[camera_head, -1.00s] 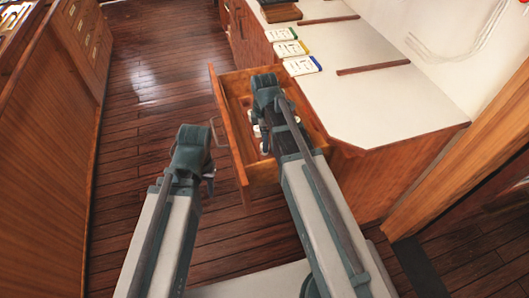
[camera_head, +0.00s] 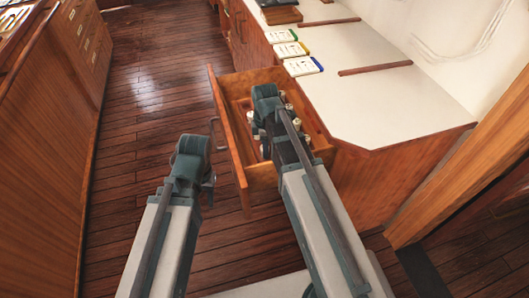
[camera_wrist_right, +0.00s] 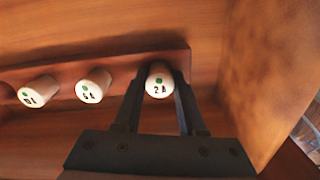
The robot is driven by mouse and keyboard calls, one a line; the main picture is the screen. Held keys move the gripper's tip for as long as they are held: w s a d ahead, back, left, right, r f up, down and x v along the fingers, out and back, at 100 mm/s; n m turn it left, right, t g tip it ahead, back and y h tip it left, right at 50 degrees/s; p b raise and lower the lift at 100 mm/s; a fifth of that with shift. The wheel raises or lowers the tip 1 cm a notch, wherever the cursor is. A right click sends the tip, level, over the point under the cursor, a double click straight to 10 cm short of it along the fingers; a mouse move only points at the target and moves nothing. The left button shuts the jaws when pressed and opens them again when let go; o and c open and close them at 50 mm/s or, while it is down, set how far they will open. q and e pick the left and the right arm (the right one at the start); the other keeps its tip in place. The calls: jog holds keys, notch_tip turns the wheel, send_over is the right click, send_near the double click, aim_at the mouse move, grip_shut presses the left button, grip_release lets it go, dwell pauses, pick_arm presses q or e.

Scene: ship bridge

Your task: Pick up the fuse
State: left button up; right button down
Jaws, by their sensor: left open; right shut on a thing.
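A white cylindrical fuse marked "2 A" (camera_wrist_right: 159,84) with a green dot is between the two fingers of my right gripper (camera_wrist_right: 158,78), which is shut on it. Two similar fuses stand to its left in the right wrist view, one marked "6 A" (camera_wrist_right: 93,86) and one with a less clear label (camera_wrist_right: 38,92). They sit along a wooden strip inside the open drawer (camera_head: 240,167). In the head view my right gripper (camera_head: 266,104) is over the drawer, its fingertips hidden. My left gripper (camera_head: 207,183) is open and empty, outside the drawer, left of its front.
The drawer's wooden wall (camera_wrist_right: 262,75) is close to the right of my right gripper. A white counter (camera_head: 385,105) with several labelled cards (camera_head: 302,66) lies right of the drawer. A wooden cabinet (camera_head: 40,150) stands at the left. The plank floor (camera_head: 150,85) between is clear.

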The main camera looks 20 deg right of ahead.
jog(key=shift+r, duration=0.15)
notch_tip(320, 180, up, 14)
jog(key=p, duration=1.4)
dwell(0.4)
jog(key=shift+s, duration=0.1)
